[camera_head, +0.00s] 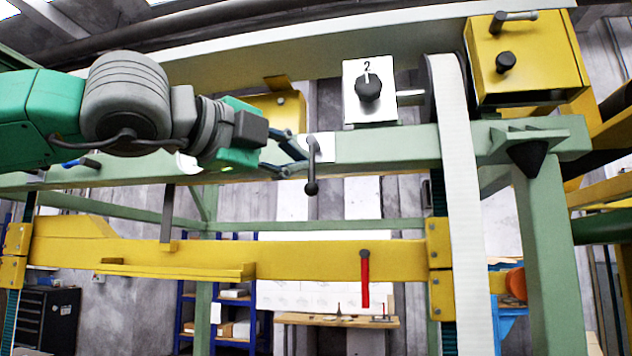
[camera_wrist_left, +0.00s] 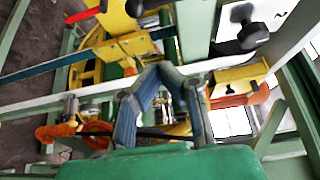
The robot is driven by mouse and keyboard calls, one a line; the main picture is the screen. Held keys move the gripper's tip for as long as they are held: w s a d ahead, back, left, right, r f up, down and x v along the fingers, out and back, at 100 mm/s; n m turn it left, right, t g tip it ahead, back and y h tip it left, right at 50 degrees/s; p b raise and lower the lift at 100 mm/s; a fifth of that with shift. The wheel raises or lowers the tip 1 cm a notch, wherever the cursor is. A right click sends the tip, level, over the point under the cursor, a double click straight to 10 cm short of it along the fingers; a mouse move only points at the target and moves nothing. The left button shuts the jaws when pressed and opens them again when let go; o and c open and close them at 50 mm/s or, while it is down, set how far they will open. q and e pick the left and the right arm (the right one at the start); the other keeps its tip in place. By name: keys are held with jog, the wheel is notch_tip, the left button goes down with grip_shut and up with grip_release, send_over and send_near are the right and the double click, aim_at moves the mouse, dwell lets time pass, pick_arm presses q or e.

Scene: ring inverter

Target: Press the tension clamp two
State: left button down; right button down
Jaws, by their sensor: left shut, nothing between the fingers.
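A white plate marked 2 with a round black knob (camera_head: 368,88) stands on the green beam, right of centre in the head view. Below and left of it, a dark lever handle (camera_head: 312,168) hangs down in front of a small white plate (camera_head: 323,148) on the beam. Which part is the tension clamp I cannot tell for sure. My left gripper (camera_head: 300,153) reaches in from the left, its fingertips just left of the lever; contact cannot be told. In the left wrist view its fingers (camera_wrist_left: 162,75) converge, shut and empty. My right gripper is not in view.
A yellow box (camera_head: 525,60) with black knobs sits at the upper right. A white belt (camera_head: 460,180) runs down right of the plate marked 2. A yellow crossbar (camera_head: 300,260) with a red handle (camera_head: 365,280) lies below. Open space shows between beam and crossbar.

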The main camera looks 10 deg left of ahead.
pick_arm(q)
jog(key=shift+s+r, duration=0.2)
jog(key=shift+r, duration=0.25)
